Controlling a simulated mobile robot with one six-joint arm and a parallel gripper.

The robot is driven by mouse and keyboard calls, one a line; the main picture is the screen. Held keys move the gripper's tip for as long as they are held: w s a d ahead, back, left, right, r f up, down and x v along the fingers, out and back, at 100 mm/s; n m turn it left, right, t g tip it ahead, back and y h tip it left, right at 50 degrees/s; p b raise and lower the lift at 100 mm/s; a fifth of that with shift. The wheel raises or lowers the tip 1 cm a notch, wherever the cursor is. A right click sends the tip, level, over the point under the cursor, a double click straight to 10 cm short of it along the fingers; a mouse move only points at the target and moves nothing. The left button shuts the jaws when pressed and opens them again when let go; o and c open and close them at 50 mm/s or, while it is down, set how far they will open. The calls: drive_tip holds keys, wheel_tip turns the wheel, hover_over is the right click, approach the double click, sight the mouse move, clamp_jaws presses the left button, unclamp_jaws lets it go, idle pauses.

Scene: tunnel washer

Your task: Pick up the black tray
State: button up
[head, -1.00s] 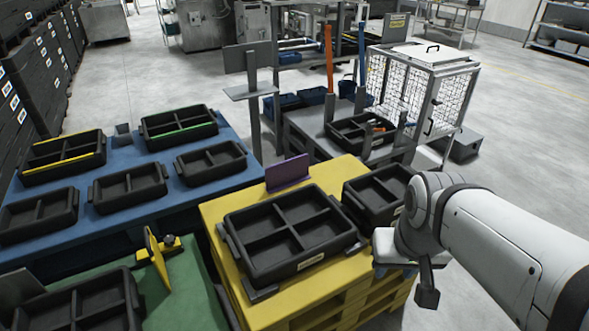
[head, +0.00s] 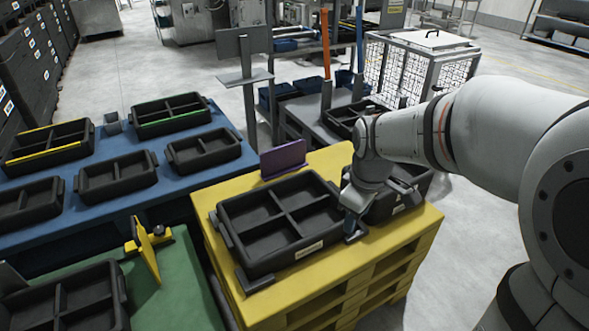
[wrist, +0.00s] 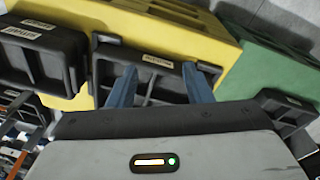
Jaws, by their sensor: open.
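A large black tray (head: 262,258) with four compartments lies flat on the yellow pallet (head: 330,290), with a pale label on its front wall. A smaller black tray (head: 408,200) sits to its right, partly hidden by my arm. My gripper (head: 355,230) points down at the large tray's right end, which it partly hides. In the wrist view, its blue fingers (wrist: 160,86) are spread apart, with a labelled black tray (wrist: 150,75) seen between and beyond them. I cannot tell whether they touch it. Another labelled black tray (wrist: 55,60) stands to the left there.
A purple upright plate (head: 283,159) stands behind the large tray. Several black trays lie on the blue table (head: 120,205) at left. A green table (head: 180,285) with a yellow bracket (head: 145,252) is at front left. A wire cage (head: 420,65) stands behind.

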sight(302, 248)
drive_tip(key=w+a+f+n+b, duration=0.2)
drive_tip(key=w+a+f+n, duration=0.2)
drive_tip(key=f, duration=0.3)
drive_tip(key=w+a+f+n+g+b, duration=0.1)
drive_tip(key=w+a+f+n, duration=0.3)
drive_tip(key=f, duration=0.4)
drive_tip(key=w+a+f+n+b, duration=0.3)
drive_tip(key=a+f+n+b, duration=0.1)
drive_tip(key=f, duration=0.3)
drive_tip(key=shift+w+a+f+n, duration=0.25)
drive_tip(key=shift+w+f+n, duration=0.15)
drive_tip(key=shift+n, duration=0.5)
drive_tip(key=f, duration=0.2)
drive_tip(key=f+b, duration=0.1)
drive_tip(key=f, duration=0.3)
drive_tip(key=shift+d+b, duration=0.3)
clamp_jaws()
